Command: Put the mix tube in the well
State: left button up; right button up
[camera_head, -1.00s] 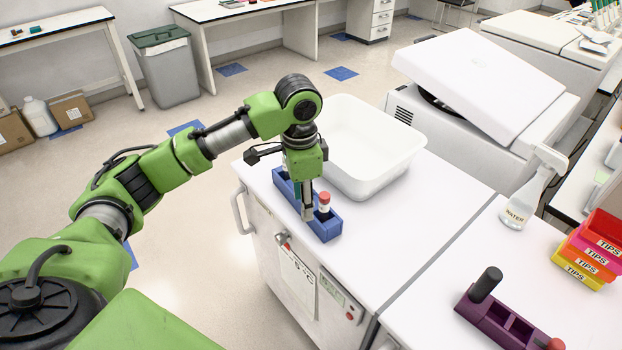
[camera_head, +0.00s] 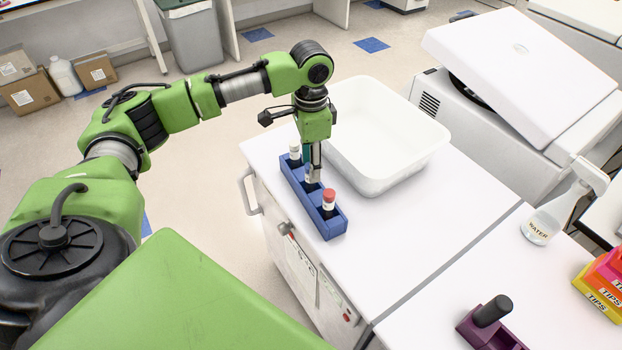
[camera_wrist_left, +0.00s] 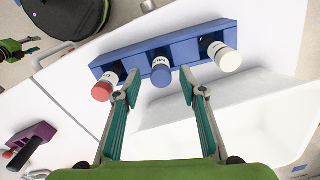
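A blue rack (camera_head: 335,228) stands near the left edge of the white bench and holds three capped tubes. In the left wrist view they are a red-capped tube (camera_wrist_left: 102,91), a blue-capped tube (camera_wrist_left: 161,72) in the middle and a white-capped tube (camera_wrist_left: 228,60). Their labels are too small to read, so I cannot tell which is the mix tube. My left gripper (camera_wrist_left: 159,82) is open, pointing down, with one finger on each side of the blue-capped tube and gaps between. In the head view the left gripper (camera_head: 314,165) hides most of that tube. I cannot identify the well.
A white tub (camera_head: 385,140) stands close behind the rack. A machine with a raised white lid (camera_head: 520,65) stands at the back right. A purple block (camera_head: 478,330), a water bottle (camera_head: 548,218) and tip boxes (camera_head: 603,278) are at right. Bench between is clear.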

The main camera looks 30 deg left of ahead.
aim_at(310, 187)
pick_arm(q)
notch_tip(310, 187, down, 2)
jog(key=shift+s+a+p, duration=0.1)
jog(key=shift+p, duration=0.45)
notch_tip(310, 187, down, 2)
jog(key=shift+f, duration=0.45)
grip_shut()
pick_arm(e)
jog(key=shift+w+a+r, duration=0.15)
jog(key=shift+w+r, duration=0.55)
jog(key=shift+r, duration=0.25)
